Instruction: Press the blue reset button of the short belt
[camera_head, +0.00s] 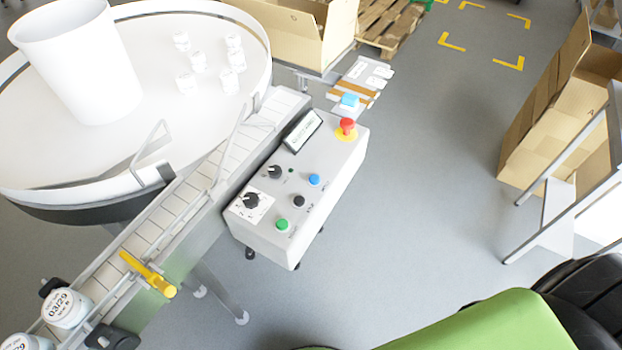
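The control box (262,222) is a light grey panel beside the short belt (165,215). Its blue button (314,179) is on the right part of the top face, below the red mushroom button (347,126). A green button (282,224) and a black button (299,201) are on the same face, with two black knobs (251,200) to their left. The blue button is unobstructed and nothing touches it. Neither of my grippers shows in the head view.
A round white table (100,165) with a white bin (75,60) and several small jars is at upper left. Labelled jars (66,308) stand on the belt at lower left, near a yellow lever (148,273). Open cartons (545,130) are at right. Floor right of the box is clear.

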